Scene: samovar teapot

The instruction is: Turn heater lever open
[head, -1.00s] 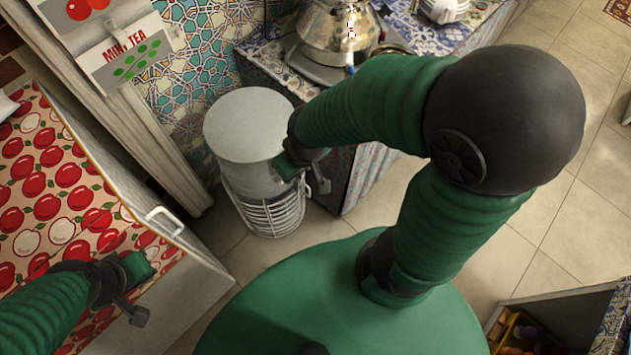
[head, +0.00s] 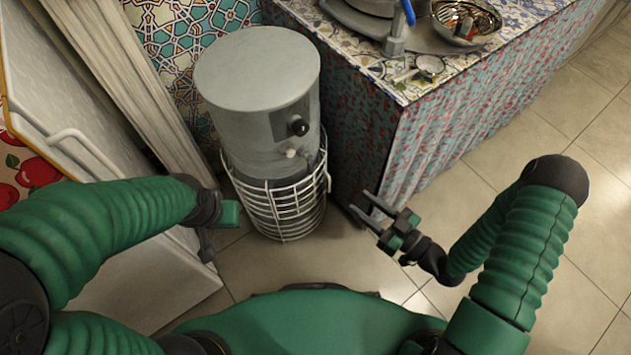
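The heater (head: 255,75) is a grey upright cylinder with a white wire cage (head: 285,205) around its lower part. A black knob (head: 299,127) sticks out of its front right side. A small whitish lever-like piece (head: 291,153) is just below the knob; its exact position is too small to tell. My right gripper (head: 362,203) is to the right of the heater and lower in the picture, apart from it, with its two fingers spread and nothing between them. My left gripper (head: 222,228) is left of the cage; its finger gap does not show clearly.
A counter (head: 440,125) with a patterned cloth front stands right of the heater. A metal bowl (head: 466,22) and a small strainer (head: 430,65) are on it. A white cabinet door with a handle (head: 85,150) is at left. Tiled floor (head: 560,160) is open at right.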

